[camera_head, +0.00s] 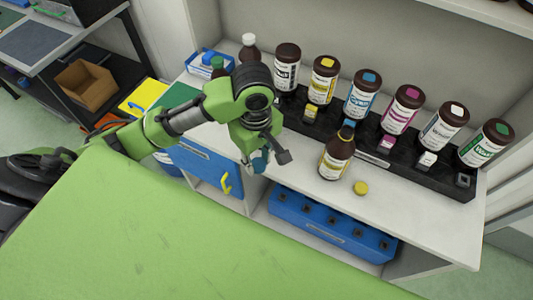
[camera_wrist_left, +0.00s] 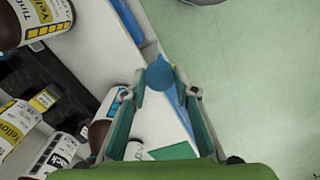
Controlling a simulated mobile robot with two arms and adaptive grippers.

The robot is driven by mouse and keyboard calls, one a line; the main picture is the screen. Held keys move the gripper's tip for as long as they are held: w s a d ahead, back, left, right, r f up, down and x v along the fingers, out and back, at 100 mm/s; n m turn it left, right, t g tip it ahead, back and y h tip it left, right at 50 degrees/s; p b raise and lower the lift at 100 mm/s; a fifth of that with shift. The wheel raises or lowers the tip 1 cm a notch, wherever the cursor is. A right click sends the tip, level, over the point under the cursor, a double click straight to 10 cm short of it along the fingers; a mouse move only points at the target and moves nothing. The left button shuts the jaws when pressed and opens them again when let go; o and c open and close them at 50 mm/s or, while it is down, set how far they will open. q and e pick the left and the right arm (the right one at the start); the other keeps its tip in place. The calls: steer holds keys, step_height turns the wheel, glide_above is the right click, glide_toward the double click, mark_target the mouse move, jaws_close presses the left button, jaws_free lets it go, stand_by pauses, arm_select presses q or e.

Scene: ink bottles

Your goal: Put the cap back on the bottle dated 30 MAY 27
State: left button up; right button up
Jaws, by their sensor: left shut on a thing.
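A brown bottle (camera_head: 336,157) with a yellow-and-white label stands upright on the white counter, in front of the rack. Its neck shows no yellow cap. A yellow cap (camera_head: 360,188) lies on the counter just right of its base. I cannot read any date. My left gripper (camera_head: 264,160) is left of this bottle, at the counter's front edge, and apart from it and the yellow cap. In the left wrist view, its fingertips (camera_wrist_left: 166,84) are shut on a small, round blue thing (camera_wrist_left: 160,74); I cannot tell exactly what it is. My right gripper is not in view.
A black rack (camera_head: 376,159) with several capped, labelled bottles stands behind. Small capped bottles stand at the back left near a blue-and-white box (camera_head: 207,62). A blue holder (camera_head: 325,229) with dark slots is below the counter. The counter right of the yellow cap is clear.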

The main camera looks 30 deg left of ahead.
mark_target(262, 161)
arm_select(q)
steer(key=shift+s+r, duration=0.1)
steer(key=shift+s, duration=0.1)
stand_by(0.3)
steer(key=shift+w+r+m, duration=0.2)
steer(key=shift+r+m, duration=0.05)
steer(key=shift+m, duration=0.15)
steer(key=r+m, duration=0.1)
steer(key=m, duration=0.1)
steer(key=r+m+b, duration=0.1)
steer(key=r+m, duration=0.2)
steer(key=shift+w+d+m+b, duration=0.3)
steer(key=shift+w+b, duration=0.1)
steer(key=r+m, duration=0.2)
steer(key=m, duration=0.1)
steer(key=s+r+m+b, duration=0.1)
steer(key=m, duration=0.1)
steer(key=shift+s+a+r, duration=0.1)
steer(key=shift+a, duration=0.15)
steer(key=shift+s+a+r+m, duration=0.1)
steer(key=shift+s+r+m, duration=0.35)
steer(key=shift+m, duration=0.45)
steer(key=shift+w, duration=0.1)
